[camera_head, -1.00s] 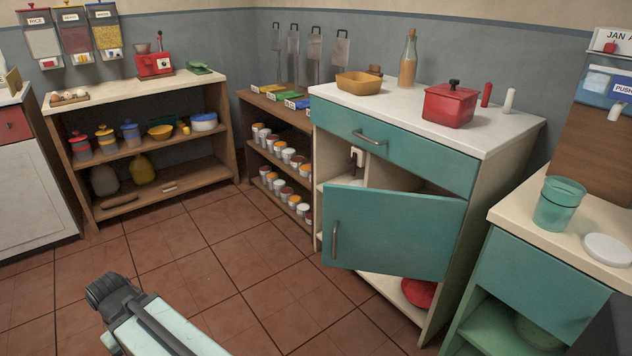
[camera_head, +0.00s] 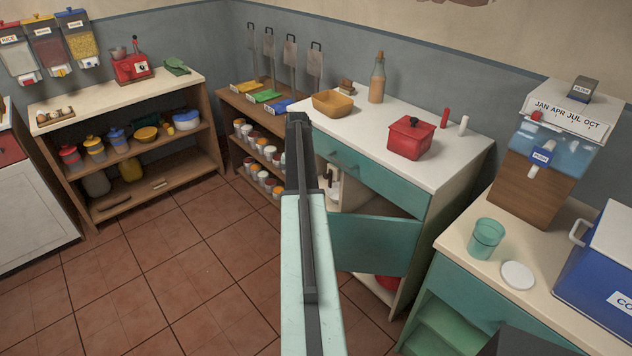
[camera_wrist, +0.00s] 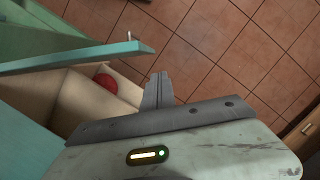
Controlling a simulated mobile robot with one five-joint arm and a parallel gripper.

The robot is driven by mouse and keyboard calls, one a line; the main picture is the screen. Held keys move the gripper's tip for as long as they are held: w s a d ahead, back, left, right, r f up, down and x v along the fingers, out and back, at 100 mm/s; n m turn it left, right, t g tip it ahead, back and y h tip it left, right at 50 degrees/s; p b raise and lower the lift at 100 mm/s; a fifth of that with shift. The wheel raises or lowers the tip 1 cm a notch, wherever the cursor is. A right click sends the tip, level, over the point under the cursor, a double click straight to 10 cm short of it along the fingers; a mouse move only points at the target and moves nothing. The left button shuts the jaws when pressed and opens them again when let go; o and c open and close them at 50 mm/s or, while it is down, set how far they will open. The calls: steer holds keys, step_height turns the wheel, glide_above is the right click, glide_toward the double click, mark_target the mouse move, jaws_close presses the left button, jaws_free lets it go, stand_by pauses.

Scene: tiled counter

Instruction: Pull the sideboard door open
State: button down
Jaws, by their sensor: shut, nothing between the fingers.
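The sideboard (camera_head: 450,190) has a white top and a teal drawer above a teal door (camera_head: 372,245). The door stands partly open, hinged at its right side, and the shelves behind it show. My arm covers the door's left part and handle in the head view. In the wrist view the door (camera_wrist: 80,58) shows edge-on with its small handle (camera_wrist: 129,37) on the far side. My gripper (camera_wrist: 158,78) is shut and empty, in front of the opening on the door's inner side, apart from the door in the picture. The head view does not show my gripper.
A red item (camera_wrist: 106,84) lies low inside the sideboard. A red pot (camera_head: 410,138), a wooden bowl (camera_head: 333,104) and a bottle (camera_head: 377,80) stand on top. A counter with a teal cup (camera_head: 486,238) is close at right. Tiled floor is clear at left.

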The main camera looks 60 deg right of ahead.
steer(key=s+d+r+m+p, duration=0.1)
steer(key=s+d+r, duration=0.2)
steer(key=s+d, duration=0.25)
steer(key=s+a+f+b, duration=0.2)
steer(key=a+f+b, duration=0.3)
steer(key=f+b, duration=0.4)
steer(key=shift+a+f+b, duration=0.35)
steer(key=shift+a+b, duration=0.05)
